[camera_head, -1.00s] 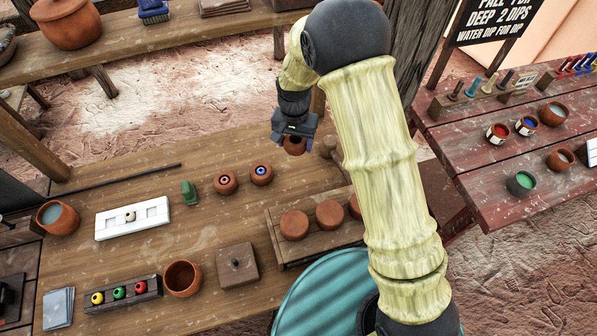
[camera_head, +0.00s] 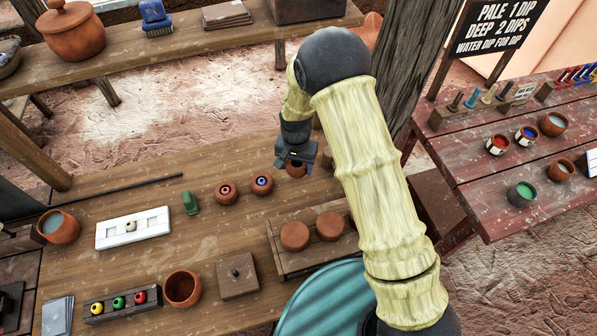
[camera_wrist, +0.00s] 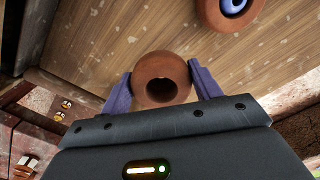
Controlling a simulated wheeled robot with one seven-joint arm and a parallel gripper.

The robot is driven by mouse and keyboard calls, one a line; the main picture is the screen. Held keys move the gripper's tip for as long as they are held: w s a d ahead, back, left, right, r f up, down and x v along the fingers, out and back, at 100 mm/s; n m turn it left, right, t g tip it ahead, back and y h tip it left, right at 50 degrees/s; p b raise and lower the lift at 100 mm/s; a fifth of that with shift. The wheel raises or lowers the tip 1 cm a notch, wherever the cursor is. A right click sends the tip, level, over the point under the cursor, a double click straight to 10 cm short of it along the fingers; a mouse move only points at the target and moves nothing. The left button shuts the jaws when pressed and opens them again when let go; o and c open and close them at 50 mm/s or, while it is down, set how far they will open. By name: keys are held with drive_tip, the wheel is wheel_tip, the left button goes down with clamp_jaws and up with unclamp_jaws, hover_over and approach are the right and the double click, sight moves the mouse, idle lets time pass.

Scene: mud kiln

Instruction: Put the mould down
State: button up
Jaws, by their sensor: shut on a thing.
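My gripper (camera_head: 296,166) is shut on a round terracotta mould (camera_wrist: 160,62) with a dark hollow in its middle. In the wrist view my gripper (camera_wrist: 160,78) has one purple finger on each side of it. In the head view the mould (camera_head: 296,172) shows below the fingers, low over the far right part of the wooden table (camera_head: 200,245). I cannot tell whether it touches the wood.
A wooden rack with terracotta discs (camera_head: 295,236) lies in front of my gripper. A green object (camera_head: 190,203), a white tray (camera_head: 105,235) and a terracotta bowl (camera_head: 182,288) stand further left. A thick wooden post (camera_head: 415,70) rises behind my arm.

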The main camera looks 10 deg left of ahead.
sight(297, 173)
drive_tip(key=shift+f+p, duration=0.4)
drive_tip(key=shift+f, duration=1.65)
drive_tip(key=shift+f, duration=0.1)
drive_tip(key=shift+f, duration=0.1)
drive_tip(key=o, duration=1.1)
wheel_tip(297, 173, up, 12)
drive_tip(key=shift+r+b, duration=0.2)
drive_tip(key=shift+b, duration=0.95)
